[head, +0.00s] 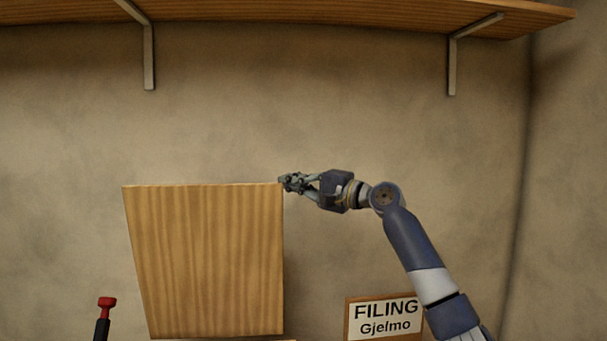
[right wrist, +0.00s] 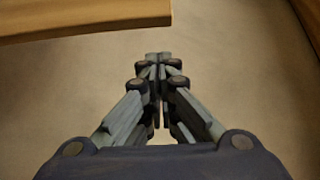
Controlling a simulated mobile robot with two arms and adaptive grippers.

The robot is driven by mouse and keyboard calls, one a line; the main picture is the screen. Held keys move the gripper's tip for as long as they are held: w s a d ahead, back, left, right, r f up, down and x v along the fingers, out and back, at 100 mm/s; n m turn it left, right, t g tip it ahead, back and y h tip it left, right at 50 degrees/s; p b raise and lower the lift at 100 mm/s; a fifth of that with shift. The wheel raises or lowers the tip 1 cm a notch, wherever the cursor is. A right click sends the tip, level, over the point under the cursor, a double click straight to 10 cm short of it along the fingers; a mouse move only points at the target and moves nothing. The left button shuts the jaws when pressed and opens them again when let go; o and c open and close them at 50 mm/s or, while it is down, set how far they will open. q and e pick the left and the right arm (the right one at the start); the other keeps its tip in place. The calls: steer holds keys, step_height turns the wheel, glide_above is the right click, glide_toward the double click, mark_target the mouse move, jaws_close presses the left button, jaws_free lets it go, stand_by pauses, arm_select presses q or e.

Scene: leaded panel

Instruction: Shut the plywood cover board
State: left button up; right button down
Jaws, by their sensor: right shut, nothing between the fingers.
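The plywood cover board (head: 208,262) stands raised in the head view, its broad wood-grained face toward me. Its lower edge is near the bottom of the picture. My right gripper (head: 284,181) is shut and empty at the board's upper right corner; whether it touches the board I cannot tell. In the right wrist view, the shut fingertips (right wrist: 158,58) are just below and beside a wooden edge (right wrist: 90,18), which looks like the board. My left gripper is not in view.
A wooden shelf (head: 300,20) on metal brackets (head: 149,55) runs along the wall above. A sign reading "FILING Gjelmo" (head: 384,318) stands at lower right. A red-topped dark tool (head: 105,303) stands at lower left. The wall between board and shelf is clear.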

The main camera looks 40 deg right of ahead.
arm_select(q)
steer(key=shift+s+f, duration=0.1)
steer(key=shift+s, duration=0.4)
arm_select(e)
steer(key=s, duration=0.1)
steer(key=s+a, duration=0.1)
steer(key=a, duration=0.1)
steer(key=shift+s+f, duration=0.25)
steer(key=shift+s, duration=0.15)
steer(key=shift+s, duration=0.1)
